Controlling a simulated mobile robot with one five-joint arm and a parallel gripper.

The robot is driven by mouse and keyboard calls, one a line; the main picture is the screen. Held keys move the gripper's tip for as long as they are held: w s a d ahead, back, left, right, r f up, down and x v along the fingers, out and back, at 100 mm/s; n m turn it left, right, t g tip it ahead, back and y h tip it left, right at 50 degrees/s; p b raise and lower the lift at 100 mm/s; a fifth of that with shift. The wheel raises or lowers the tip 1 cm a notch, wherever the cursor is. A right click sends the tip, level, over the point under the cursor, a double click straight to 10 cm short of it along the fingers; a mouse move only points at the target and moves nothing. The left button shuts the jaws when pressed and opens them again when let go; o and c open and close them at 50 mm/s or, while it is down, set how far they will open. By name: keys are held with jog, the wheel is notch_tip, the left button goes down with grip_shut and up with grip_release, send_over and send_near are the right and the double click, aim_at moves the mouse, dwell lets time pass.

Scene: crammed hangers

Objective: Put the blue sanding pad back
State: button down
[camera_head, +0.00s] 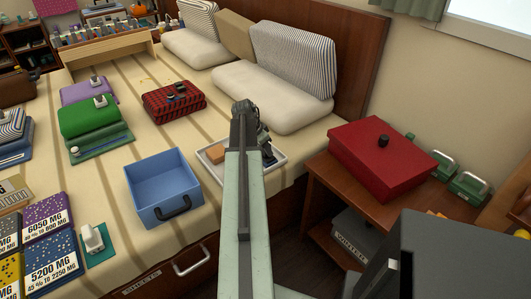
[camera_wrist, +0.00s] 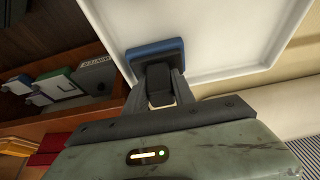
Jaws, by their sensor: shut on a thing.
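My gripper (camera_wrist: 158,90) is shut on the dark grip of the blue sanding pad (camera_wrist: 155,50) in the wrist view. The pad is a flat blue block, seen in front of the white tray (camera_wrist: 215,30). I cannot tell whether it touches the tray. In the head view my gripper (camera_head: 266,150) is over the tray (camera_head: 280,160) on the bed's near right edge, and my arm hides part of the tray. The pad cannot be made out there.
An orange-brown block (camera_head: 215,153) lies in the tray. An open blue box (camera_head: 163,181) stands left of it on the bed. A red case (camera_head: 375,160) sits on the bedside table to the right. Green and grey hand tools crowd nearby. Several pads and packs cover the bed's left side.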

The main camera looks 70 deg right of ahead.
jog(key=shift+w+r, duration=0.1)
jog(key=shift+a+f, duration=0.1)
jog(key=shift+f, duration=0.15)
jog(key=c, duration=1.1)
grip_release()
jog(key=shift+r, duration=0.1)
jog(key=shift+o, duration=0.2)
jog(key=shift+r, duration=0.3)
jog(key=p+v, duration=1.1)
jog(key=shift+r, duration=0.35)
